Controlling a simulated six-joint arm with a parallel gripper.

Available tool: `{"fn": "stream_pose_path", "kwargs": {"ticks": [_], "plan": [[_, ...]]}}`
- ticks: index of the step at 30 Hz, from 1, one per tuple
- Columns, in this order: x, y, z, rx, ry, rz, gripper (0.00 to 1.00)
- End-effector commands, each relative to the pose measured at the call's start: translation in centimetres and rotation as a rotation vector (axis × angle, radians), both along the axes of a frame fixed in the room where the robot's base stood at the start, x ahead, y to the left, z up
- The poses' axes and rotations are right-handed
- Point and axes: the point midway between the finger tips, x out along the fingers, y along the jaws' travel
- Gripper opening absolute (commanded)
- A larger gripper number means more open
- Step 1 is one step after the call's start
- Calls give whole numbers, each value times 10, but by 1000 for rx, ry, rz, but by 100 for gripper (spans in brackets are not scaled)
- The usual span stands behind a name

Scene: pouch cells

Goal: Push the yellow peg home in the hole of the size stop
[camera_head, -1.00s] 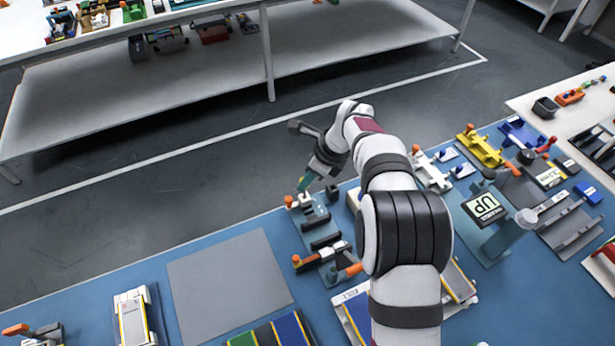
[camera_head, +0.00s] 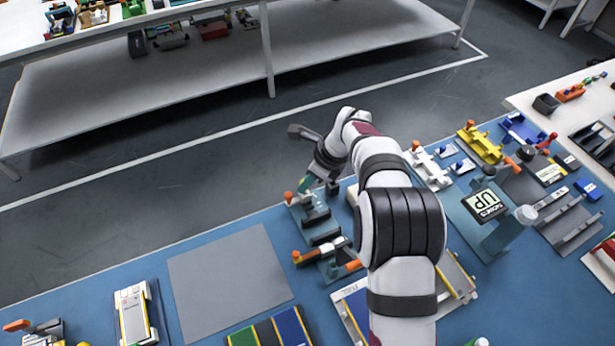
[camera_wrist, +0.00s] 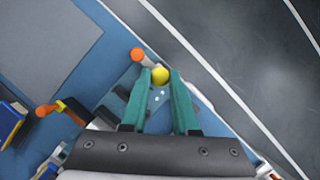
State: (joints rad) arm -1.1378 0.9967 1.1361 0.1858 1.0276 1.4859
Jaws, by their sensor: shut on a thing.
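The yellow peg (camera_wrist: 160,75) shows its round top in the wrist view, between the tips of my gripper's two green fingers. My gripper (camera_wrist: 161,83) is shut on it. In the head view my gripper (camera_head: 306,184) is low over the far end of a grey-green fixture (camera_head: 317,216) at the table's back edge. This fixture appears to be the size stop. In the wrist view part of the fixture (camera_wrist: 112,104) lies under and left of my fingers. The hole and the peg's lower end are hidden, so I cannot tell how deep the peg sits.
An orange knob (camera_wrist: 137,54) stands close beside my left finger in the wrist view. A flat grey mat (camera_head: 230,275) lies clear to the left. The table's back edge drops to the floor just beyond my gripper.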

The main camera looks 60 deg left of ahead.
Motion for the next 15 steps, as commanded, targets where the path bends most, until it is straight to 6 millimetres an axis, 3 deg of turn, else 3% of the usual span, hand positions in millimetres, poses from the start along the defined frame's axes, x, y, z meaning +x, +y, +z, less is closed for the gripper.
{"fn": "stream_pose_path", "kwargs": {"ticks": [15], "plan": [[0, 0, -13, 1, 1, 0, 0]]}}
